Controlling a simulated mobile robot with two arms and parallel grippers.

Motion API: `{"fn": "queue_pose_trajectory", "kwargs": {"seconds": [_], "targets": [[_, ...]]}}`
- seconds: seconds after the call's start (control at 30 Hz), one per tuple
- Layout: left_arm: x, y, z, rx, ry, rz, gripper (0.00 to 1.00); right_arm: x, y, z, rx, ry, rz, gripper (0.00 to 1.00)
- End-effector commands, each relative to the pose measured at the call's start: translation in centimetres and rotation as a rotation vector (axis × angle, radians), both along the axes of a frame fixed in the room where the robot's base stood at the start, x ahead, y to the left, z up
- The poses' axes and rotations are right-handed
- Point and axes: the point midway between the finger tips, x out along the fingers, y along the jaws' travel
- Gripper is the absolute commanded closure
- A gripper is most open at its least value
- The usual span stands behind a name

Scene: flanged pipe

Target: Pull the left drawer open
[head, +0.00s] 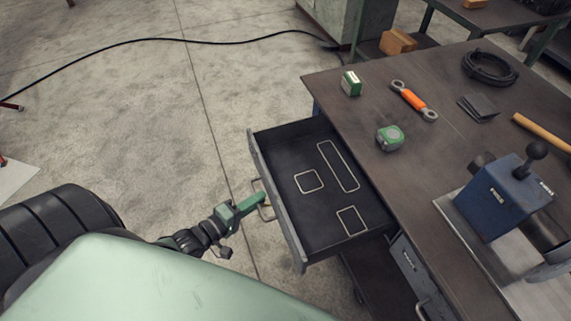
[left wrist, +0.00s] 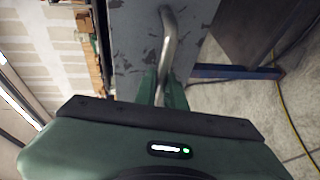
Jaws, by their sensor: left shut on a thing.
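The left drawer (head: 325,205) stands pulled out from the bench, and its dark inside with three pale outlined shapes shows in the head view. Its grey front panel (head: 278,200) faces my left arm. My left gripper (head: 259,200) is shut on the drawer's handle (head: 267,212). In the left wrist view the bent metal handle (left wrist: 168,45) runs between the fingers of the gripper (left wrist: 161,90), against the worn grey drawer front (left wrist: 130,35). My right gripper is not in view.
Another drawer (head: 408,262) is at the lower right.

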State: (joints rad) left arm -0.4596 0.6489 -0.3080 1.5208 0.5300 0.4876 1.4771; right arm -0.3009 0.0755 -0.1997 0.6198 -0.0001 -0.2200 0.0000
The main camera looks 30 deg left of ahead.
Motion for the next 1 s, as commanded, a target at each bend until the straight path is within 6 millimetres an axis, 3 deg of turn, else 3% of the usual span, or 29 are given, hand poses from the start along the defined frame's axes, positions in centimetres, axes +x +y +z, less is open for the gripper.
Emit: {"fn": "queue_pose_trajectory", "kwargs": {"seconds": [0.2,0.4,0.6,0.97,1.0], "targets": [[-4.7,3.7,0.0,0.003,0.002,-0.001,1.00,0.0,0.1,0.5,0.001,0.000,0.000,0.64],[-7.2,5.7,0.0,0.001,0.000,0.000,1.00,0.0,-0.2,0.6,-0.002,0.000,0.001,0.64],[-8.3,6.5,0.0,0.000,-0.002,0.001,1.00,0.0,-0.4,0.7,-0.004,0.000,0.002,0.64],[-8.4,6.7,0.1,-0.002,-0.004,0.001,1.00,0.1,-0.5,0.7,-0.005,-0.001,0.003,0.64],[-8.4,6.7,0.1,-0.002,-0.004,0.001,0.86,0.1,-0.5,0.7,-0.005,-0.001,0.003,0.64]]}}
